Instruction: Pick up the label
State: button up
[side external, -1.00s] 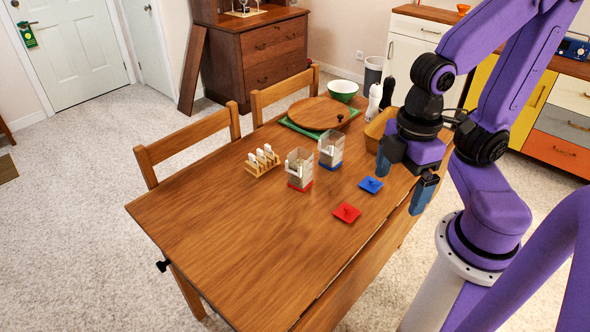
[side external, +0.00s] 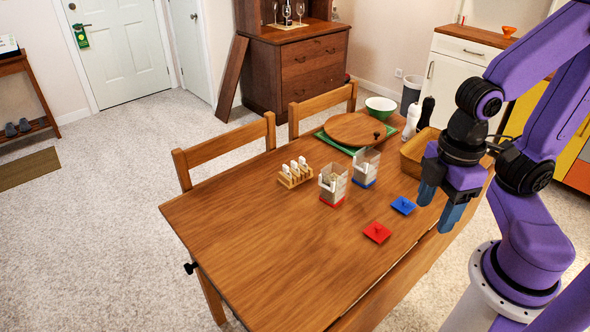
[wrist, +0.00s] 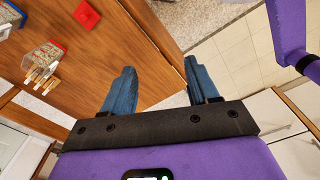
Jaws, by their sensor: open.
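Several small white labels (side external: 298,165) stand upright in a slotted wooden rack (side external: 295,179) on the table, left of two clear canisters. The rack and labels also show at the left edge of the wrist view (wrist: 42,77). One canister has a red base (side external: 332,186), the other a blue base (side external: 366,168); each has a white piece at its front. My gripper (side external: 440,203) is open, pointing down near the table's right edge, well to the right of the labels. In the wrist view its fingers (wrist: 155,92) are wide apart with nothing between them.
A red lid (side external: 377,232) and a blue lid (side external: 403,205) lie between my gripper and the canisters. A round wooden board (side external: 354,129), a green bowl (side external: 380,108), two shakers and a wooden basket (side external: 413,158) stand behind. The front of the table (side external: 270,265) is clear.

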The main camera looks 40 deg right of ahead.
jog(key=c, duration=0.5)
jog(key=w+a+m+t, duration=0.1)
jog(key=w+a+m, duration=0.25)
jog(key=w, duration=0.85)
jog(key=m+t+h, duration=0.1)
jog(key=m+t, duration=0.2)
jog(key=m, duration=0.7)
send_over(294, 162)
jog(key=s, duration=0.7)
notch_tip(294, 162, down, 10)
jog(key=shift+n, duration=0.25)
jog(key=x, duration=1)
jog(key=shift+w+a+f, duration=0.15)
jog(key=shift+w+a, duration=0.05)
jog(key=shift+w, duration=0.2)
jog(key=shift+w+x, duration=0.15)
jog(key=shift+x, duration=1.3)
jog(key=shift+w+x, duration=0.2)
jog(key=shift+x, duration=1.2)
